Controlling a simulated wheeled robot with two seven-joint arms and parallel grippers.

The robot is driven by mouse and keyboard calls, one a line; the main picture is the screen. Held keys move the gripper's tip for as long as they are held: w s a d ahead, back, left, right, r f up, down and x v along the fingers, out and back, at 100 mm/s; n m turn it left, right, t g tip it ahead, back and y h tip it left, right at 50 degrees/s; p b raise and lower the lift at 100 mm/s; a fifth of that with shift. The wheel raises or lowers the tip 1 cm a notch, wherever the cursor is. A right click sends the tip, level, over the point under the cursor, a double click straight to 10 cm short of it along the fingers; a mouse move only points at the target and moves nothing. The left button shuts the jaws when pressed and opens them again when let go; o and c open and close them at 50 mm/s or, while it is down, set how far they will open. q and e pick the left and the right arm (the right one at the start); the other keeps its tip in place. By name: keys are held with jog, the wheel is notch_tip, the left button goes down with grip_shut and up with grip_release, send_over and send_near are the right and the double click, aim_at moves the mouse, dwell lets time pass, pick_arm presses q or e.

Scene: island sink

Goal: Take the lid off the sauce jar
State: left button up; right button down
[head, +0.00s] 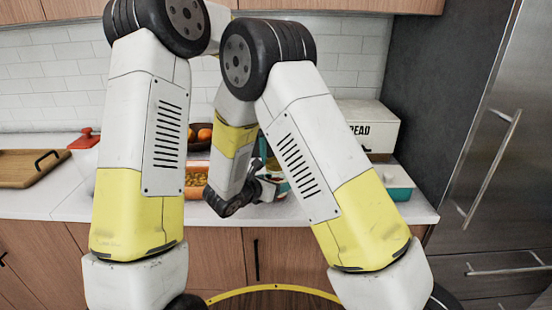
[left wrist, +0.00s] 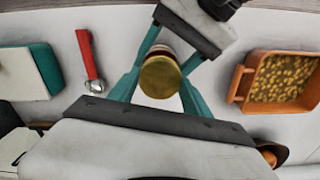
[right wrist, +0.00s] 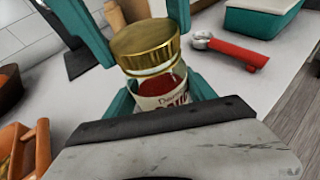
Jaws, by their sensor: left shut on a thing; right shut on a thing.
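The sauce jar (right wrist: 160,92) stands upright in the right wrist view, a glass jar with red sauce and a pale label. Its gold lid (right wrist: 145,42) sits at the top, with a band of clear glass below it; I cannot tell whether it is loose. My right gripper (right wrist: 165,88) is shut on the jar body from the near side. My left gripper (left wrist: 160,78) has its teal fingers on both sides of the lid (left wrist: 160,78), seen from above in the left wrist view. My arms hide most of the jar in the head view.
An orange dish of pasta (left wrist: 240,88) stands on one side of the jar. A red-handled metal tool (left wrist: 86,52) and a teal-and-white box (left wrist: 25,75) lie on the other. A bread box (head: 368,122) and a cutting board (head: 30,170) are on the counter.

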aim_at(276, 162)
pick_arm(q)
jog(key=shift+r, duration=0.2)
dwell(0.5)
jog(key=shift+r, duration=0.9)
jog(key=shift+r, duration=2)
pick_arm(e)
jog(key=shift+c, duration=1.2)
grip_release()
